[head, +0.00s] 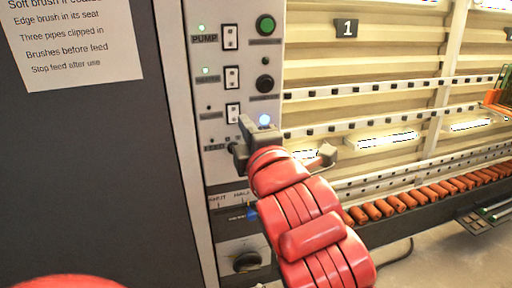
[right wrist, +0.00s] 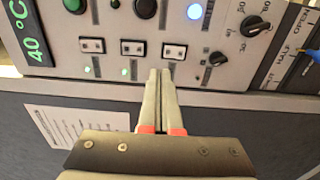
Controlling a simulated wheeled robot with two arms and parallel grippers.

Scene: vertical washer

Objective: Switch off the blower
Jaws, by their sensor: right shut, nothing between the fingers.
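The grey control panel (head: 215,170) has a column of rocker switches. The top one, labelled PUMP (head: 230,37), and the second switch (head: 231,78) have lit green lamps beside them. The third switch (head: 233,113) has a small lamp that looks dark in the head view; its label is too blurred to read surely. In the right wrist view the third switch (right wrist: 174,52) is just beyond the tips of my right gripper (right wrist: 160,72). My right gripper (head: 243,133) is shut and empty, close to the panel; contact cannot be told. My left gripper is out of view.
A lit blue button (head: 264,120) and a green button (head: 265,25) are on the panel. A black knob (head: 247,262) is lower down. A blue lever (right wrist: 312,55) is by the SHUT, HALF, OPEN marks. Rollers (head: 440,190) run to the right.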

